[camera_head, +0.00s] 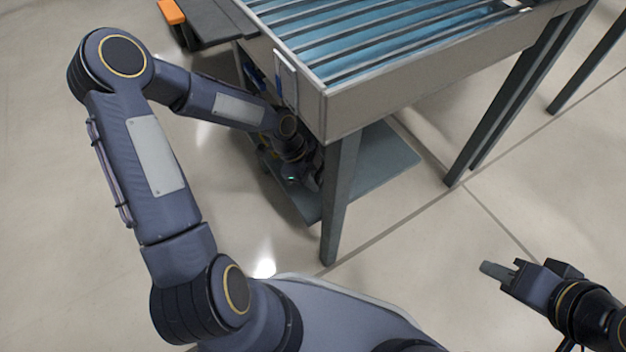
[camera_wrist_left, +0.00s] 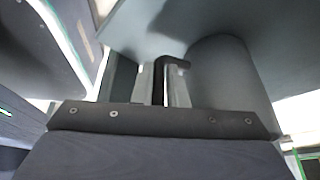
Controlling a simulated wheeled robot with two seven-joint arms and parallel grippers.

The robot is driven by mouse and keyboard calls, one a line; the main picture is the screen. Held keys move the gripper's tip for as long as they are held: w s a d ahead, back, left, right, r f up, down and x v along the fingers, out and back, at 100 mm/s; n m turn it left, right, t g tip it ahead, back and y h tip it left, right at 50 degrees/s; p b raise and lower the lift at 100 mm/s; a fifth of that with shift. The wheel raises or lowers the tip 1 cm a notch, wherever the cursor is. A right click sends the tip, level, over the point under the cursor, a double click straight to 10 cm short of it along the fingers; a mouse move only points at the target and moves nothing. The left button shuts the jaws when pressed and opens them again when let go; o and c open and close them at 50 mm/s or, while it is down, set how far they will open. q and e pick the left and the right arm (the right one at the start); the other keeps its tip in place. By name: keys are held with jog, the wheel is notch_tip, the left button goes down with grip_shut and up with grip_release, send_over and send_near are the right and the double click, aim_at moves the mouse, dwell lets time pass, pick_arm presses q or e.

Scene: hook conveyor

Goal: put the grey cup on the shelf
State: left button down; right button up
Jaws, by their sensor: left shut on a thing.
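The lower shelf (camera_head: 385,160) is a flat grey-green plate under the conveyor. My left gripper (camera_head: 312,180) is low beneath the conveyor's near corner, over the shelf's left part. Its fingertips are hidden in the head view. In the left wrist view, my left gripper (camera_wrist_left: 166,78) is shut at the side of a smooth grey rounded body, which looks like the grey cup (camera_wrist_left: 222,72). Whether the cup touches the shelf cannot be told. The cup is not visible in the head view. My right gripper (camera_head: 497,271) is over bare floor at lower right, apart from the conveyor; its opening is unclear.
A conveyor leg (camera_head: 340,205) stands just right of my left gripper. A dark platform with an orange end (camera_head: 171,12) is at upper left. The front floor is clear.

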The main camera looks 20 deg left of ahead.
pick_arm(q)
jog(key=shift+f, duration=0.1)
jog(key=c, duration=1.5)
grip_release()
jog(key=shift+o, duration=0.2)
jog(key=p+v, duration=0.3)
jog(key=v, duration=0.3)
jog(key=a+p, duration=0.4)
jog(key=a, duration=0.7)
jog(key=shift+s+a+f, duration=0.3)
jog(key=shift+s+f, duration=0.05)
jog(key=shift+s, duration=0.1)
jog(key=shift+s, duration=0.1)
